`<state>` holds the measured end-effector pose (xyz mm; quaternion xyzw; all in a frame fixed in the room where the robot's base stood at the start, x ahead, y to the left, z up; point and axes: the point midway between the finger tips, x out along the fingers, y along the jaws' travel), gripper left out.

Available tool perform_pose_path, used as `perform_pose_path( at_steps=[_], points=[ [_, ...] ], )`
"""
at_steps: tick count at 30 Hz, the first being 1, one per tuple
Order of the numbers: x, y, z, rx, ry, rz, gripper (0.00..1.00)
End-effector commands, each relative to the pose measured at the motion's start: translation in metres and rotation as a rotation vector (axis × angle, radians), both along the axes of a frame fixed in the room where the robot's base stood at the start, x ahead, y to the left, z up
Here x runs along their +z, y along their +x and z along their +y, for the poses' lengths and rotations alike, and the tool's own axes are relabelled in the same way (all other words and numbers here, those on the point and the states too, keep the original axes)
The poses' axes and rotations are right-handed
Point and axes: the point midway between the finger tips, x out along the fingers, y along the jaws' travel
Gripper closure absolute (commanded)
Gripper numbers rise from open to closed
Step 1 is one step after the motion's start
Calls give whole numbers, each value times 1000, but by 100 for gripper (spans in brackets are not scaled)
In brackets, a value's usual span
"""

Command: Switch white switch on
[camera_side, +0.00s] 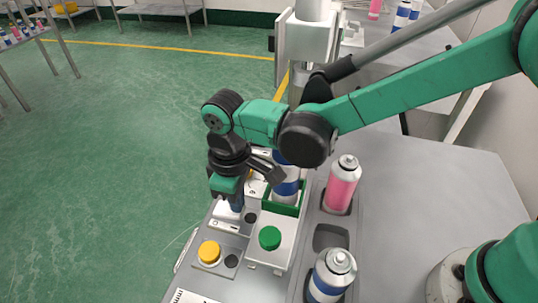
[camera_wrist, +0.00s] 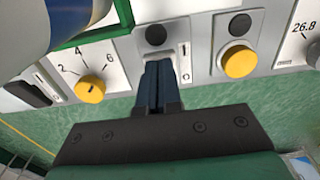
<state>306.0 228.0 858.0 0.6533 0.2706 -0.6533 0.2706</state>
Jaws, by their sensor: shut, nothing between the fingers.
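My gripper (camera_wrist: 158,68) is shut and empty, its two dark fingers side by side and pointing at the white switch (camera_wrist: 155,36). The switch is a small white rocker on a pale panel with a dark round cap above it and an "I" mark to its right. The fingertips cover its lower part in the wrist view, so I cannot tell whether they touch it or which way it is tipped. In the side view my gripper (camera_side: 236,207) is low over the panel (camera_side: 225,223), and the fingers hide most of the switch there.
A yellow button (camera_wrist: 239,61) is right of the switch and a yellow dial (camera_wrist: 89,89) left. The side view shows a green button (camera_side: 269,238), a blue-and-white can (camera_side: 285,184) in a green frame, a pink can (camera_side: 342,185) and another blue can (camera_side: 331,275).

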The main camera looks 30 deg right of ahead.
Motion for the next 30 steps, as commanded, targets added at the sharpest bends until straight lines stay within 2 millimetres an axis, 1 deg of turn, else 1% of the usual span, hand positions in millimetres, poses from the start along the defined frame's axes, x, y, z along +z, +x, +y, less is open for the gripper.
perform_pose_path(
  at_steps=[15,21,25,30],
  points=[
    [-10,0,0,0,0,0,100],
    [-10,0,0,0,0,0,100],
    [-5,0,0,0,0,0,100],
    [10,0,0,0,0,0,100]
  ],
)
